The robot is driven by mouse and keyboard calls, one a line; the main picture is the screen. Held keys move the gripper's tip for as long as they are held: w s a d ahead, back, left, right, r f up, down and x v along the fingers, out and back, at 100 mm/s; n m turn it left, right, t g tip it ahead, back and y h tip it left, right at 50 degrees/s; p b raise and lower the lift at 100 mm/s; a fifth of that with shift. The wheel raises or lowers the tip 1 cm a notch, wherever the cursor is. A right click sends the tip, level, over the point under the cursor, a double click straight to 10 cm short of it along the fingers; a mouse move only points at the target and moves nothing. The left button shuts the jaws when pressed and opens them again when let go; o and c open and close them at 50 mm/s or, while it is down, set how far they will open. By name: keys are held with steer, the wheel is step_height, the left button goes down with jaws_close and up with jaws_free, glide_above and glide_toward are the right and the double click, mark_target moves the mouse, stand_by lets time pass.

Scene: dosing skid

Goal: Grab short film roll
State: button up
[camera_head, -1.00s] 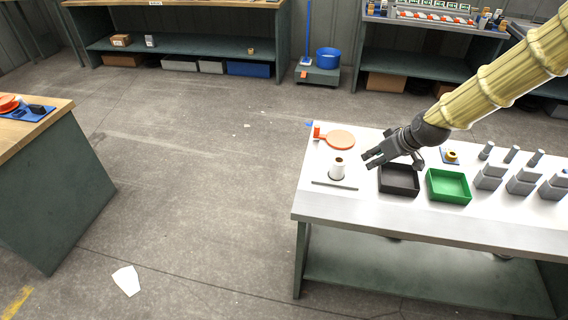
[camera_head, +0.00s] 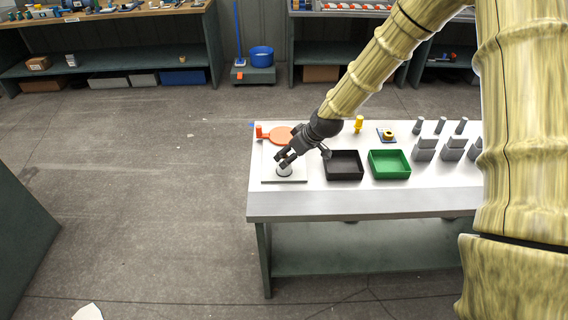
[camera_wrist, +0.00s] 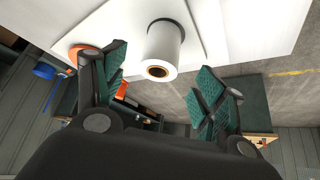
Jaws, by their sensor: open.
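The short film roll (camera_wrist: 163,48) is a white cylinder with a brown core, standing upright on a white plate (camera_wrist: 205,40) on the bench. In the wrist view it lies ahead of and between the two fingers of my gripper (camera_wrist: 160,88), which are spread apart with nothing between their tips. In the head view my gripper (camera_head: 284,160) is right at the roll (camera_head: 284,170) and covers its upper part. I cannot tell from these views whether any finger touches it.
A black tray (camera_head: 344,177) and a green tray (camera_head: 389,176) stand to the right of the roll. An orange round paddle (camera_head: 281,136) lies behind it. Grey blocks (camera_head: 424,154) and posts stand farther right. The bench's front strip (camera_head: 350,206) is clear.

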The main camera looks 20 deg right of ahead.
mark_target(285, 157)
steer(key=shift+w+p+x, duration=0.2)
steer(key=shift+p+x, duration=0.55)
steer(key=shift+x, duration=0.5)
steer(key=shift+p+x, duration=0.3)
steer(key=shift+x, duration=0.95)
steer(key=shift+a, duration=0.1)
steer(key=c, duration=1.2)
